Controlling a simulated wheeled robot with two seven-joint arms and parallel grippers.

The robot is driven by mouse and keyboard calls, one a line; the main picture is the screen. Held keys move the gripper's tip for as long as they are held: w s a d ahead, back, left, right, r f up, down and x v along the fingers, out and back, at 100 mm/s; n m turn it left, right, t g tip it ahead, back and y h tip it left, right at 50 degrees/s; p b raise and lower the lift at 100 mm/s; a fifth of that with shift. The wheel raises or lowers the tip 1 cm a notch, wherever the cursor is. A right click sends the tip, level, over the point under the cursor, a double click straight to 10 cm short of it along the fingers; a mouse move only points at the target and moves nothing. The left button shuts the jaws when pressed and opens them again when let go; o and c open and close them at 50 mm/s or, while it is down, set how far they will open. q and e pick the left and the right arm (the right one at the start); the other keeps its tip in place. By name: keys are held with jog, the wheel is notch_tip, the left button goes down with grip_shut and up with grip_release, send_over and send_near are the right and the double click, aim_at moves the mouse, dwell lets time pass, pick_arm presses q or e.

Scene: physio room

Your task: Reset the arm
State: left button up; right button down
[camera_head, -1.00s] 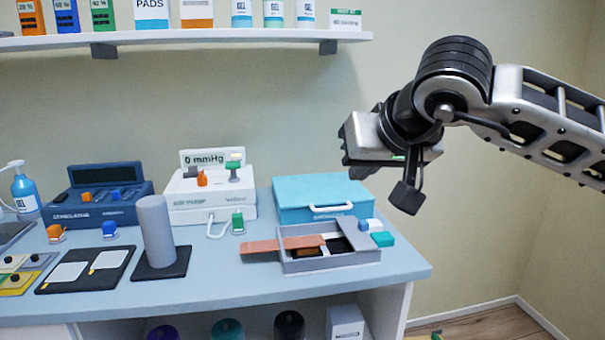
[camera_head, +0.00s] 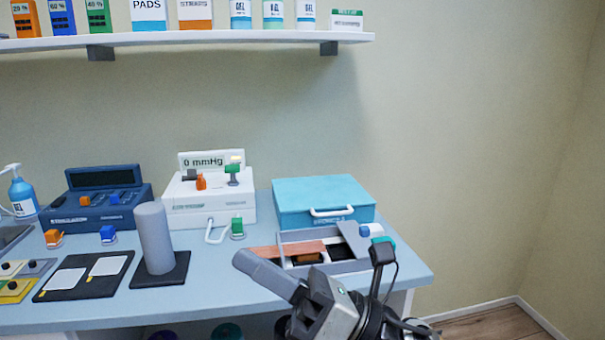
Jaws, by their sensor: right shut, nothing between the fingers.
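My right gripper (camera_head: 243,262) reaches up from the bottom edge, right of centre. Its grey fingers point up and left and are shut with nothing between them. They show in front of the grey tray (camera_head: 310,236) and the brown strip (camera_head: 270,251) at its left side. I cannot tell the exact gap to the bench. The gripper body and its black wrist parts (camera_head: 382,252) hide the front of the tray and part of the bench's front edge. My left gripper is not in view.
The blue-grey bench (camera_head: 215,285) holds a grey cylinder on a black base (camera_head: 153,240), a white pump unit (camera_head: 210,200), a dark blue console (camera_head: 97,205) and a turquoise case (camera_head: 322,195). A stocked shelf (camera_head: 200,42) hangs above. The wall side at right is free.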

jog(key=w+d+f+m+t+h, duration=0.1)
jog(key=d+f+m+t+h, duration=0.65)
jog(key=m, duration=0.85)
jog(key=w+d+f+m+t+h, duration=0.2)
jog(key=d+f+m+t+h, duration=0.25)
jog(key=f+m+h, duration=0.85)
jog(key=s+d+f+m+g, duration=0.3)
jog(key=s+f+m, duration=0.3)
jog(key=m, duration=0.1)
jog(key=s+d+f+m+g+y+p, duration=0.1)
jog(key=s+d+f+m+g, duration=0.2)
jog(key=s+f+m, duration=0.3)
jog(key=shift+d+f+m+g, duration=0.25)
jog(key=shift+f+m+g, duration=0.2)
jog(key=shift+f, duration=0.25)
jog(key=shift+s, duration=0.1)
